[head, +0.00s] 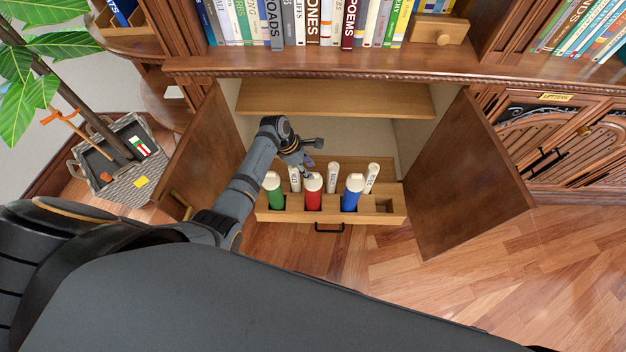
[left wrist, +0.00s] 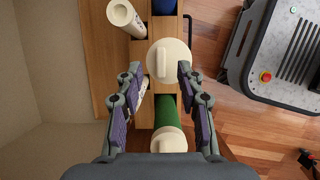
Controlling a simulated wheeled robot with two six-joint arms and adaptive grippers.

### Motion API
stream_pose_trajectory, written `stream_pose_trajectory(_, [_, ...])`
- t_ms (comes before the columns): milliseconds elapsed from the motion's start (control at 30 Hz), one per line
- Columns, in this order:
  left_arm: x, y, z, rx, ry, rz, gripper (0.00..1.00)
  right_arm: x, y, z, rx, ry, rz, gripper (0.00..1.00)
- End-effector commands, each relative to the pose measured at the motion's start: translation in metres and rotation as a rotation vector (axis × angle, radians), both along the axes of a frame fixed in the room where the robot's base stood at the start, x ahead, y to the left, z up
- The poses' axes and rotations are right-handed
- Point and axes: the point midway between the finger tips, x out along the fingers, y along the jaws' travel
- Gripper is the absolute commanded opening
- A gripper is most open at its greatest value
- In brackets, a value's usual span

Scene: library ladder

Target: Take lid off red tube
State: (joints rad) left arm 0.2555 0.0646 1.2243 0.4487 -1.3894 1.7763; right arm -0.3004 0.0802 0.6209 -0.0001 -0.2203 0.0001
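The red tube (head: 313,202) stands in the middle of the front row of a wooden rack (head: 283,216). Its white lid (head: 314,183) is on top. In the left wrist view the round white lid (left wrist: 176,52), with a raised grip bar, lies at the fingertips and hides the red body. My left gripper (head: 307,173) is just behind and above the lid. In the left wrist view it (left wrist: 159,70) is open, with its fingers apart; I cannot tell whether they touch the lid. My right gripper is not in view.
A green tube (head: 275,196) and a blue tube (head: 350,199), both white-topped, flank the red one. Several white rolled tubes (head: 333,176) stand behind. Open cabinet doors stand left (head: 203,150) and right (head: 465,180). A shelf (head: 335,98) is above.

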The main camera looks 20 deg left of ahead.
Motion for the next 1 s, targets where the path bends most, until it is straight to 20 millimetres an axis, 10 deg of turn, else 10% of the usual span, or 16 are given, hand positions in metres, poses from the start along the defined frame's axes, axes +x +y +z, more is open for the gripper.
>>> stream_pose_trajectory(400, [0.002,-0.011,-0.027,0.0,-0.001,-0.001,0.38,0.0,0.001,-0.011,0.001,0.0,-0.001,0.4])
stream_pose_trajectory(700, [0.002,-0.011,-0.027,0.001,0.0,-0.001,0.0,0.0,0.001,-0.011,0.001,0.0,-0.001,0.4])
stream_pose_trajectory(1000, [0.002,-0.011,-0.026,0.001,-0.001,-0.001,0.0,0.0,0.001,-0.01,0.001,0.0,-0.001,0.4])
